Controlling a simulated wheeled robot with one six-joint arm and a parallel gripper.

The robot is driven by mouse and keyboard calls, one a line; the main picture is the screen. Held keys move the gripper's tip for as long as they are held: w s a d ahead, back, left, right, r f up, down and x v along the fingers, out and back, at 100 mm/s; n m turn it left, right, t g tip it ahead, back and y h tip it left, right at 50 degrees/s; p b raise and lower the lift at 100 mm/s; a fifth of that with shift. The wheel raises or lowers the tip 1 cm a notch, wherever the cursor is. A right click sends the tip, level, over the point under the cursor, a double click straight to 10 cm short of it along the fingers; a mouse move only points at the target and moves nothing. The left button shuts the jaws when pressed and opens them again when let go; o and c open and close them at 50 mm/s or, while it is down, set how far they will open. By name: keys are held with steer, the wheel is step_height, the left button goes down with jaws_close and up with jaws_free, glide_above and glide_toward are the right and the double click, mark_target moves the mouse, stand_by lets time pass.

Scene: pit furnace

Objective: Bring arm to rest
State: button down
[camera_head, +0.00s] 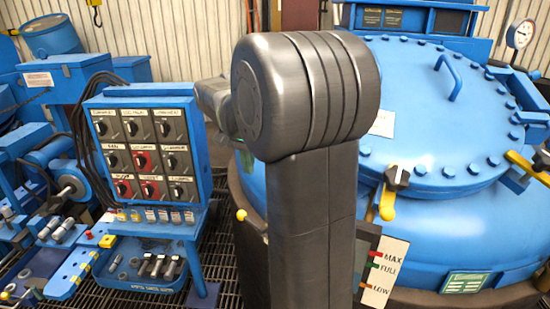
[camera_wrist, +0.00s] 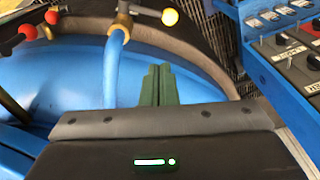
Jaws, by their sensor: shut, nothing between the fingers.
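My arm (camera_head: 310,150) stands upright in the middle of the head view, a dark grey column with a thick rounded joint at its top. A lighter grey part of it reaches away to the left behind the joint. My gripper (camera_wrist: 157,85) shows in the wrist view as two dark green fingers closed together, with nothing between them. It is in front of the curved blue vessel. The fingers are not clearly visible in the head view.
A blue control panel (camera_head: 193,108) with several dark knobs stands left of my arm. A tray of metal parts (camera_head: 118,284) lies below it. The round bolted blue lid (camera_head: 420,90) fills the right. A blue pipe with a valve (camera_wrist: 116,50) rises near my fingers.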

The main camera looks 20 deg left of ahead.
stand_by(0.3)
steer(key=f, duration=0.4)
steer(key=a+f+b, duration=0.1)
steer(key=f, duration=0.8)
steer(key=shift+a+f+b, duration=0.1)
steer(key=shift+a+b, duration=0.2)
steer(key=shift+a, duration=0.1)
steer(key=shift+s+d+r, duration=0.1)
steer(key=shift+d+r, duration=0.2)
steer(key=shift+r, duration=0.1)
